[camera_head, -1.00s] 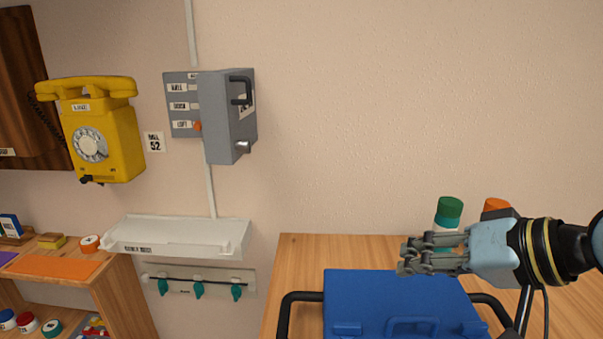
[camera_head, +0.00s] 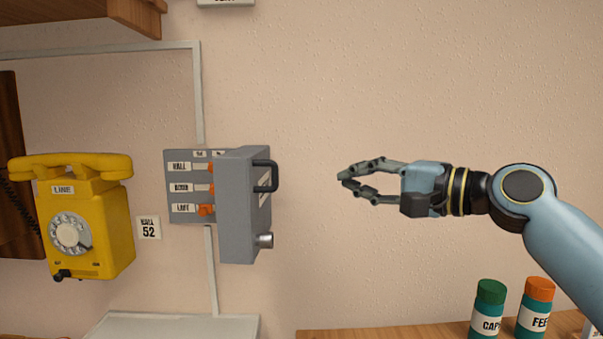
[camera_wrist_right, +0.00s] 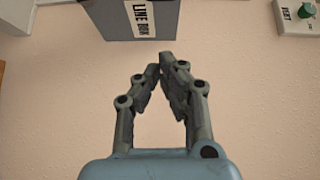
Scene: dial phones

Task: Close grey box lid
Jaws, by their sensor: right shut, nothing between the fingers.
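The grey box (camera_head: 190,187) is on the wall in the head view. Its grey lid (camera_head: 243,205) stands swung open on the right side, with a black handle and a silver knob. Labels and orange switches show inside, left of the lid. My right gripper (camera_head: 341,177) is shut and empty, in front of the wall to the right of the lid and apart from it. In the right wrist view the shut fingertips (camera_wrist_right: 161,62) are just below the lid (camera_wrist_right: 140,18), which has a "LINE BOX" label. My left gripper is out of view.
A yellow dial phone (camera_head: 92,215) hangs on the wall to the left of the box. A white shelf (camera_head: 178,326) is below the box. Two green bottles (camera_head: 487,308) stand on a wooden table at the lower right.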

